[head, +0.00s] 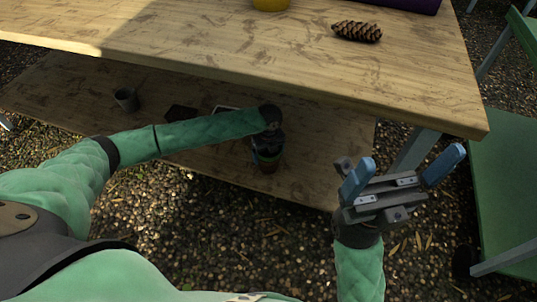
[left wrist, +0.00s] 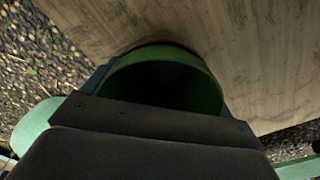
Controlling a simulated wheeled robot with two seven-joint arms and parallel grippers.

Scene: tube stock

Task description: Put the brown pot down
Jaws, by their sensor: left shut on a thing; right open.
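My left gripper (head: 268,143) is shut on a pot at the lower shelf (head: 318,160), near its front edge. In the head view the pot shows a green band (head: 267,156) with a brown lower part (head: 268,168). The left wrist view looks into its green-walled mouth (left wrist: 207,90), with a thin brown edge (left wrist: 160,43) at the far side. I cannot tell whether this is one pot or a green one nested in a brown one, nor whether it touches the shelf. My right gripper (head: 405,172) is open and empty, to the right of the shelf.
A grey cup (head: 126,99) and a dark flat thing (head: 181,113) are on the lower shelf to the left. A pine cone (head: 357,31) lies on the tabletop (head: 220,45) above. A green chair (head: 505,185) stands at the right. The shelf's right part looks clear.

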